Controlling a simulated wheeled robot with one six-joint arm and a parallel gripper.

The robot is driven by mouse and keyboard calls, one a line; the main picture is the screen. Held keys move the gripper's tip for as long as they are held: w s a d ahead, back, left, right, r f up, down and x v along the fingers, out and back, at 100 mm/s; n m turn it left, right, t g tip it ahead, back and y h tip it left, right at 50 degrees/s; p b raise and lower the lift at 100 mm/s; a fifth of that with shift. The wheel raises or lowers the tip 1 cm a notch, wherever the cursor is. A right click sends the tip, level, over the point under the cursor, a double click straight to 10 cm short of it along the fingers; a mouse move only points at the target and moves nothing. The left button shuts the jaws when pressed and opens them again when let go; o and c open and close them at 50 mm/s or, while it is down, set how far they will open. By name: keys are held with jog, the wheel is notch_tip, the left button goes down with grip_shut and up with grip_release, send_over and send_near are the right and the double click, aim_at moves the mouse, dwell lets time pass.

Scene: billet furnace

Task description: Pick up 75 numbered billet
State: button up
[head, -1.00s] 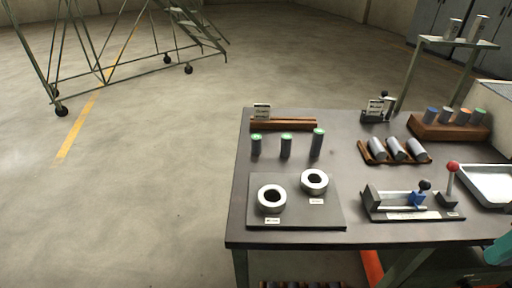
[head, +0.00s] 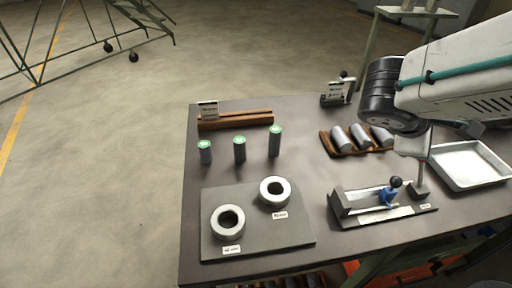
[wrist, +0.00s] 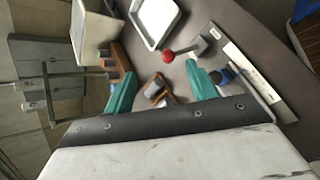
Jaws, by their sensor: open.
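Three upright green-topped billets stand on the table: a short left one (head: 205,152), a middle one (head: 239,149) and a taller right one (head: 275,141). Several grey billets (head: 361,137) lie on a wooden rack, partly behind my arm. No number is readable on any billet, so I cannot tell which is 75. My gripper (wrist: 160,70) shows in the wrist view with its teal fingers wide apart and nothing between them. A billet (wrist: 154,87) on the rack shows beyond the fingers there. In the head view my arm reaches in from the right, above the table.
A plate with two white rings (head: 228,222) lies at the table's front left. A wooden rail (head: 236,119) lies behind the billets. A clamp fixture (head: 385,203) and a white tray (head: 470,165) are to the right.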

jog(key=w+a+f+n+t+y, duration=0.1)
jog(key=w+a+f+n+t, duration=0.2)
jog(key=w+a+n+t, duration=0.45)
jog(key=n+y, duration=1.2)
jog(key=n, duration=0.7)
send_near(240, 150)
jog(key=shift+t, duration=0.35)
jog(key=w+f, duration=0.1)
jog(key=w, duration=0.1)
jog(key=w+f, duration=0.1)
jog(key=shift+w+f, duration=0.1)
jog(key=shift+w, duration=0.3)
jog(key=x, duration=0.3)
jog(key=a+x, duration=0.1)
jog(key=x, duration=0.3)
jog(key=shift+w+a+f, duration=0.1)
jog(key=shift+w+f, duration=0.05)
jog(key=shift+c, duration=0.4)
grip_shut()
